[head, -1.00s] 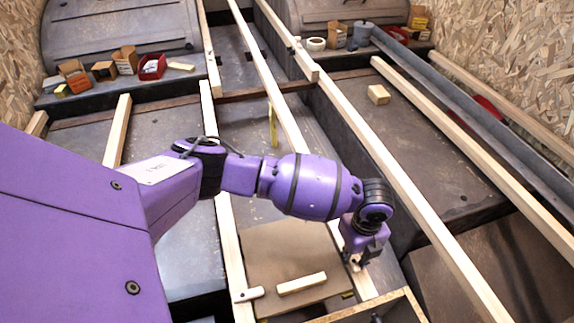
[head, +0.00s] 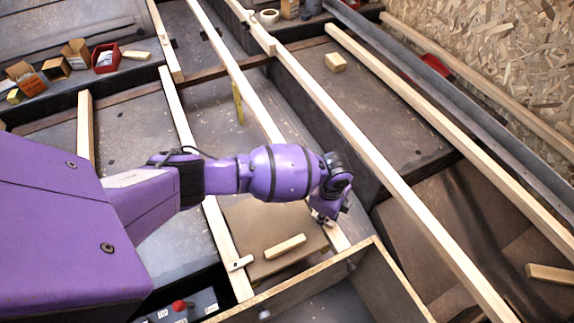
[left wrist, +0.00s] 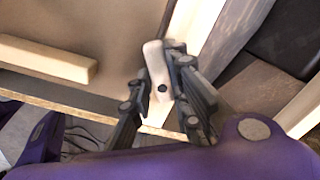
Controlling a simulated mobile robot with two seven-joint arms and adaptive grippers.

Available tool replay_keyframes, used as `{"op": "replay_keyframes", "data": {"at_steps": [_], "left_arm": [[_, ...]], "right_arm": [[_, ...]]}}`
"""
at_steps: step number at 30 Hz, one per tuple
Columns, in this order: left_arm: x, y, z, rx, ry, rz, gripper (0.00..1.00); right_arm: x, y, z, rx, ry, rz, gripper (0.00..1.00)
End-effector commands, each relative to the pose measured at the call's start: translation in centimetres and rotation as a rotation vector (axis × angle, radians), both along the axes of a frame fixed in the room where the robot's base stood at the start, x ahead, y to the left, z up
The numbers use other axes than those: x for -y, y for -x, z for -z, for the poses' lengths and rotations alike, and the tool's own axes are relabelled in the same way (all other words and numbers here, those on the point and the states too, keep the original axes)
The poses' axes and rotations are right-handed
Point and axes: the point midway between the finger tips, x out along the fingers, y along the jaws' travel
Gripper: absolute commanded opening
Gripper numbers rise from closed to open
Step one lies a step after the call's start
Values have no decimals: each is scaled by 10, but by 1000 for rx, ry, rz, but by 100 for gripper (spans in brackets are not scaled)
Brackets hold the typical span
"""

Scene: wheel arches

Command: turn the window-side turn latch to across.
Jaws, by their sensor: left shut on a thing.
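My left gripper (head: 325,217) is over the wooden rail at the right edge of a brown panel (head: 262,222). In the left wrist view it is shut on a small pale wooden turn latch (left wrist: 154,62) with a dark screw head. One finger is on each side of the latch. The latch lies roughly along the rail, close to the panel edge. In the head view the gripper mostly hides it. A second pale latch (head: 240,263) lies crosswise on the rail at the panel's left edge. My right gripper is not in view.
A pale wooden bar (head: 285,247) is on the panel, left of the gripper. An open wooden box (head: 300,290) stands just in front. Long rails (head: 345,125) run away on both sides. A loose block (head: 335,62) and small boxes (head: 75,52) lie farther back.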

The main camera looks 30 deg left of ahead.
Motion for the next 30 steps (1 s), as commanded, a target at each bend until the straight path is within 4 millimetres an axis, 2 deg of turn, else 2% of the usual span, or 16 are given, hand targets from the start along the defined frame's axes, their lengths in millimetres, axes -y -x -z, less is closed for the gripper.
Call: {"op": "replay_keyframes", "data": {"at_steps": [1, 12, 30], "left_arm": [[1, -1, -7, 1, -1, -44, 0], [1, 3, -7, 1, -2, -396, 0], [5, 8, -4, 0, -1, -897, 0]], "right_arm": [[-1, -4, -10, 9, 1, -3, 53], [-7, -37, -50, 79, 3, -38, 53], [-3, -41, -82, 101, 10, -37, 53]]}}
